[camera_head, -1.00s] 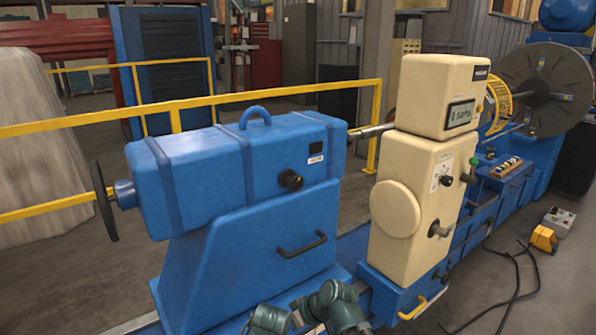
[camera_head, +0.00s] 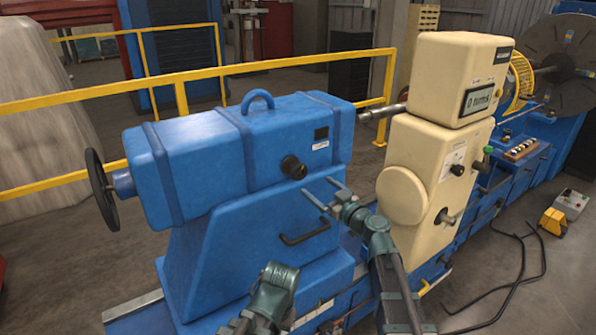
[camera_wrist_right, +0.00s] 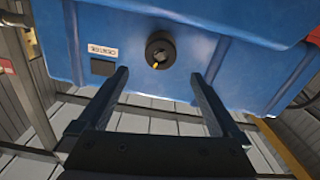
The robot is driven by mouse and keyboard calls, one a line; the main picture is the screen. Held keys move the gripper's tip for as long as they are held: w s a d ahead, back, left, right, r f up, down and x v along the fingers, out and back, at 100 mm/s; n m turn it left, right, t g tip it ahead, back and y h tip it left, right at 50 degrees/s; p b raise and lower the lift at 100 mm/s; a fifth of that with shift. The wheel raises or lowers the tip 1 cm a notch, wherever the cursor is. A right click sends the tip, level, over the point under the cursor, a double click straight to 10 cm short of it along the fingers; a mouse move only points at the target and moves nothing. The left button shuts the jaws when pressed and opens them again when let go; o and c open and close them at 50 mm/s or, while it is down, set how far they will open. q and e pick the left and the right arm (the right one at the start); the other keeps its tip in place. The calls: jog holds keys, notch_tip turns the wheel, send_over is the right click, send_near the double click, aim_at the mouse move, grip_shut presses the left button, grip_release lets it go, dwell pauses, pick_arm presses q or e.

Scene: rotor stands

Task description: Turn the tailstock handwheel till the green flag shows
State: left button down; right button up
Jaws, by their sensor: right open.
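The blue tailstock (camera_head: 250,150) stands left of centre in the head view. Its dark handwheel (camera_head: 102,190) is on its left end, apart from both grippers. A black knob (camera_head: 293,167) is on its front face; in the wrist view the knob (camera_wrist_right: 160,50) has a yellow mark. A small black square (camera_head: 321,133) sits near a white label; no green flag shows. My right gripper (camera_head: 317,187) is open and empty in front of the tailstock, below right of the knob. My left gripper (camera_head: 245,322) is at the bottom edge, partly cut off, its fingers unclear.
A cream box (camera_head: 418,175) with a display (camera_head: 479,101) reading "0 turns" stands right of the tailstock. A black bar handle (camera_head: 303,232) is on the tailstock's lower front. A yellow rail (camera_head: 240,75) runs behind. Black cables (camera_head: 520,270) lie on the floor at right.

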aim_at(301, 174)
jog(key=x, duration=1.2)
jog(key=c, duration=1.3)
